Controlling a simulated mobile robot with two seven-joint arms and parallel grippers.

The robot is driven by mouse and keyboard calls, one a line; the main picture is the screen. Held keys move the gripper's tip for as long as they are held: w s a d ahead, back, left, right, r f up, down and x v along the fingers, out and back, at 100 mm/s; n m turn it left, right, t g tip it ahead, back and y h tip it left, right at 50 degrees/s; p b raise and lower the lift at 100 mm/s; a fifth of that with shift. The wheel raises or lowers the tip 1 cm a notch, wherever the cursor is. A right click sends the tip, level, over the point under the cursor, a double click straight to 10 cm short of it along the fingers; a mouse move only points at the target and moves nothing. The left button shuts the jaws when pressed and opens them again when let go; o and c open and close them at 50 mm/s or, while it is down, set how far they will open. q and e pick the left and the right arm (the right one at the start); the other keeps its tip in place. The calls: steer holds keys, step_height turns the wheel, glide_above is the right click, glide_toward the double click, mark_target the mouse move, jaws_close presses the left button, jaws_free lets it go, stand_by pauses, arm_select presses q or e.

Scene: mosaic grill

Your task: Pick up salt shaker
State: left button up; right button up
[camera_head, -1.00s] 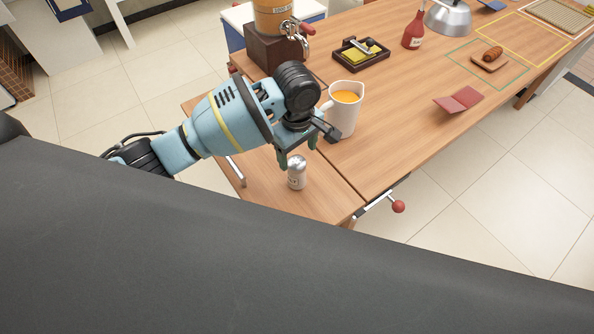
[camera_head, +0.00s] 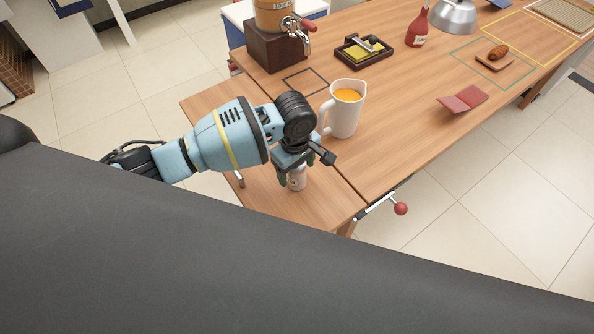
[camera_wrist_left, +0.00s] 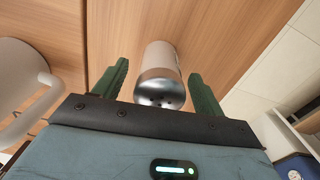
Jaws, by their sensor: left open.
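The salt shaker (camera_head: 297,180) is a small white cylinder with a silver perforated top. It stands upright on the wooden table's near left part. My left gripper (camera_head: 293,172) is over it and hides its top in the head view. In the left wrist view the shaker (camera_wrist_left: 160,75) lies between the two green fingers of the gripper (camera_wrist_left: 160,82). Gaps show on both sides, so the fingers are open and apart from it. My right gripper is not in view.
A white pitcher (camera_head: 344,117) with orange liquid stands just right of my left gripper, and its handle faces the gripper. A red-knobbed handle (camera_head: 400,208) sticks out at the table's near edge. A dispenser (camera_head: 274,46), dark tray (camera_head: 362,53) and red bottle (camera_head: 417,28) stand farther back.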

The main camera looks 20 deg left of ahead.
arm_select(q)
steer(key=shift+c, duration=0.3)
steer(key=c, duration=1.1)
steer(key=shift+r, duration=0.1)
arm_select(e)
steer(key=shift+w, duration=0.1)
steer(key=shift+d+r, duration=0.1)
arm_select(q)
steer(key=shift+r, duration=0.55)
step_height(320, 180, up, 2)
steer(key=shift+w+r+p, duration=0.1)
steer(key=shift+r+p, duration=0.05)
steer(key=shift+p, duration=0.15)
steer(key=s+a, duration=0.2)
steer(key=s, duration=0.3)
steer(key=s+a+r+p, duration=0.1)
steer(key=s+a, duration=0.1)
steer(key=s, duration=0.3)
steer(key=s+a, duration=0.2)
steer(key=s, duration=0.3)
steer(key=shift+a+r, duration=0.15)
steer(key=shift+r, duration=0.1)
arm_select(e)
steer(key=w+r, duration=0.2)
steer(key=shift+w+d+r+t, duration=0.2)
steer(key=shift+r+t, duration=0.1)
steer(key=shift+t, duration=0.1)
